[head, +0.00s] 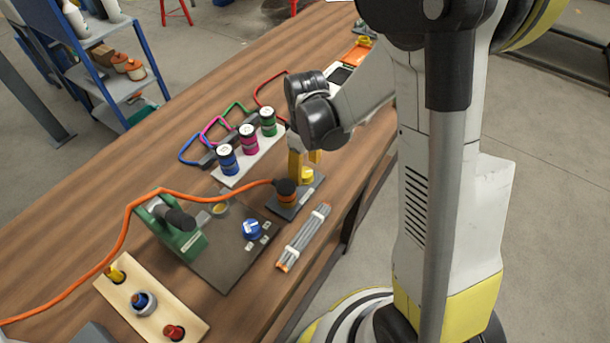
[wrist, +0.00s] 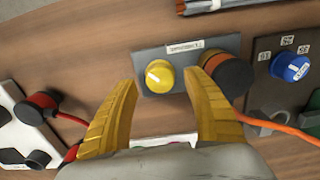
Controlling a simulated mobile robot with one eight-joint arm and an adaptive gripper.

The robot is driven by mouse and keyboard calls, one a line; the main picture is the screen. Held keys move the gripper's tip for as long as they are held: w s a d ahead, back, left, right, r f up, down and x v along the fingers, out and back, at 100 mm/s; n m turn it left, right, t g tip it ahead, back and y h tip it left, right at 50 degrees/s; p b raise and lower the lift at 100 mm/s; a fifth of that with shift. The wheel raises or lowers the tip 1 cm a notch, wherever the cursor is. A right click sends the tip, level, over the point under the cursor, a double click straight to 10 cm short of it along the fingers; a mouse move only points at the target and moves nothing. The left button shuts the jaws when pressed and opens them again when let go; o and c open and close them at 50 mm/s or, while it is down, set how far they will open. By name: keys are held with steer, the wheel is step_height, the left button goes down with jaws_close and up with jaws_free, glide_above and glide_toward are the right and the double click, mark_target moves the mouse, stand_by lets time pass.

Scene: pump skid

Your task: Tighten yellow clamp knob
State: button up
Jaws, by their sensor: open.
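The yellow clamp knob (wrist: 159,76) is round with a white pointer mark and sits on a small grey plate (wrist: 178,55) with a white label. In the head view the knob (head: 307,175) is partly hidden by my yellow fingers. My gripper (wrist: 163,80) is open, with one fingertip on each side of the knob in the wrist view. Gaps show between the fingertips and the knob, and nothing is held. The head view shows my gripper (head: 305,162) pointing down over the plate; its exact height above the knob is hard to tell.
A black-and-orange cable connector (wrist: 229,76) stands close beside the knob, by my right finger in the wrist view. A blue knob (head: 252,229) is on a dark panel. Several grey rods (head: 304,238) lie bundled near the table edge. Colored spools (head: 248,138) stand behind.

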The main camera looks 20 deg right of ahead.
steer(key=shift+f, duration=0.95)
steer(key=c, duration=1.2)
